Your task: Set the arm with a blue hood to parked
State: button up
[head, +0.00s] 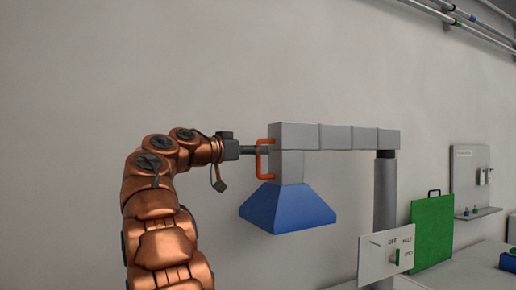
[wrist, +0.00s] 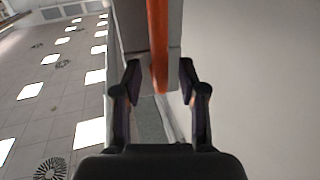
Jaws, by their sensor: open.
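The grey arm (head: 337,137) runs level from a grey post (head: 385,190), with a blue hood (head: 287,208) hanging under its left end. An orange handle (head: 259,173) is fixed to that left end. My gripper (head: 262,150) reaches the handle from the left in the head view. In the wrist view the orange handle (wrist: 158,50) runs between the two dark fingers of my gripper (wrist: 160,85), with a gap on each side. The fingers are open. A white sign plate (head: 386,252) with a small green part stands by the post's foot; its lettering is only partly readable.
A green panel (head: 432,232) with a black handle stands right of the post. A grey wall board with a shelf (head: 478,213) holds small items. A blue object (head: 508,262) lies at the right edge of the pale bench (head: 462,272). The wall on the left is bare.

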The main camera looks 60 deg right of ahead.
jog(key=shift+s+d, duration=0.15)
jog(key=shift+d, duration=0.5)
jog(key=shift+c, duration=0.3)
grip_shut()
